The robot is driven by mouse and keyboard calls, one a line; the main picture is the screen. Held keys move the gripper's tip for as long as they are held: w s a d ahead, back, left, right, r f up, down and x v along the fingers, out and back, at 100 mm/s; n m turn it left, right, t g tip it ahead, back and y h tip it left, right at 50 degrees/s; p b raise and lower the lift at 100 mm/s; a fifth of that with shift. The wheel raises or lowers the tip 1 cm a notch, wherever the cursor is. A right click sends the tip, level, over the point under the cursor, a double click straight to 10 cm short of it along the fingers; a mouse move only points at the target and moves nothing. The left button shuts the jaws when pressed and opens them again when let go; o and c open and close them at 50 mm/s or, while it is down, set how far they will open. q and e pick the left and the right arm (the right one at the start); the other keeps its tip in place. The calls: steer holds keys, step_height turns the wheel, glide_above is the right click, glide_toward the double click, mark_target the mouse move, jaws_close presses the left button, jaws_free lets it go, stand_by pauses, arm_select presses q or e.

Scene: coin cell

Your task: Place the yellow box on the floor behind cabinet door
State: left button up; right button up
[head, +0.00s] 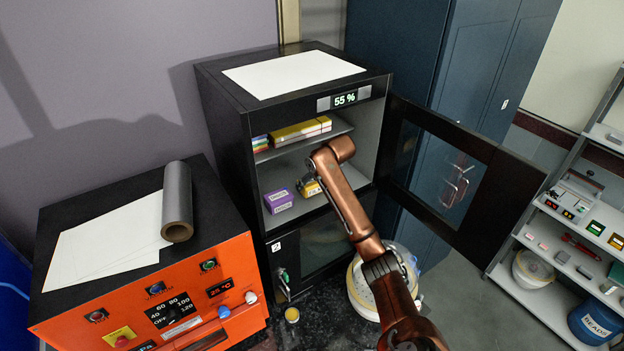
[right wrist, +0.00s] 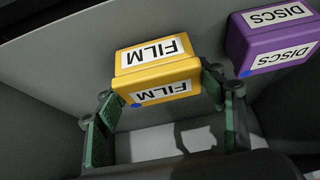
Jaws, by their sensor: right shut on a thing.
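The yellow box (head: 311,188), labelled FILM, is inside the upper compartment of the black cabinet (head: 222,110). In the right wrist view the yellow box (right wrist: 157,75) is between the green-padded fingers of my right gripper (right wrist: 158,100), which is shut on it. Whether the box touches the compartment floor (head: 285,222) cannot be told. My right arm hides part of the box and of the compartment in the head view. The glass cabinet door (head: 478,158) stands wide open to the right. My left gripper is out of view.
A purple DISCS box (head: 278,201) stands left of the yellow box; it also shows in the right wrist view (right wrist: 272,40). A shelf above holds a yellow-red box (head: 300,130). The lower cabinet door (head: 325,243) is shut. An orange machine (head: 150,310) is left, a rack (head: 560,240) right.

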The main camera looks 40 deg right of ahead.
steer(key=shift+f, duration=0.2)
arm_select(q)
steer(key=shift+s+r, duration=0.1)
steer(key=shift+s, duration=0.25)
arm_select(e)
steer(key=shift+f, duration=0.15)
steer(key=o, duration=1.2)
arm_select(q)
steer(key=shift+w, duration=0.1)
